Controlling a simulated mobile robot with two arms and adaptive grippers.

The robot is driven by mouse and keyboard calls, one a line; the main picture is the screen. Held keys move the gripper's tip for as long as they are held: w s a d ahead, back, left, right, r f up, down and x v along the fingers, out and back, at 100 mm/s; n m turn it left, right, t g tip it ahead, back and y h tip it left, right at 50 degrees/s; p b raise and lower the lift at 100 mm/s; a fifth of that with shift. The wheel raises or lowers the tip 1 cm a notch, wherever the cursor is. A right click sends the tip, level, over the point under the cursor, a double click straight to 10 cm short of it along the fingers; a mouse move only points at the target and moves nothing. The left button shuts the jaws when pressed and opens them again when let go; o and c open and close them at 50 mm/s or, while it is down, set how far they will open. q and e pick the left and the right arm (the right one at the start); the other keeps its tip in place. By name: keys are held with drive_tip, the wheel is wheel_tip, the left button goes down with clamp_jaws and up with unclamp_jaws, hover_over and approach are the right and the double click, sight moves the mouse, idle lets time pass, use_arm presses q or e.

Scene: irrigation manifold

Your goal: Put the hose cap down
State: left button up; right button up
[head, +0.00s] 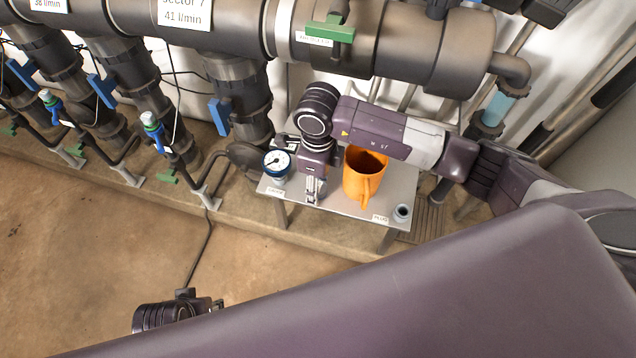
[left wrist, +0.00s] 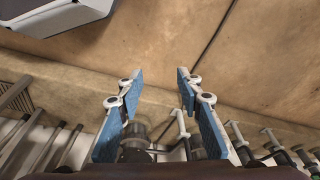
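My right gripper (head: 314,198) points down over the small metal table (head: 340,206), between the gauge and the orange mug. Its fingers look close together, but whether they hold anything is too small to tell. I cannot make out a hose cap for certain. In the head view, the left arm's dark wrist shows low at the left, with the fingers mostly hidden.
A round pressure gauge (head: 277,162) is at the table's left end, and an orange mug (head: 364,178) is right of the right gripper. Thick manifold pipes (head: 400,45) with green and blue valve handles run behind. The brown floor (head: 90,260) at the left is mostly clear.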

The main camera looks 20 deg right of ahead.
drive_tip(key=shift+r, duration=0.15)
wheel_tip(320, 180, up, 8)
drive_tip(key=shift+f+p, duration=0.25)
drive_tip(key=shift+p, duration=0.45)
use_arm(q)
drive_tip(key=f, duration=0.4)
drive_tip(key=shift+s+f, duration=0.4)
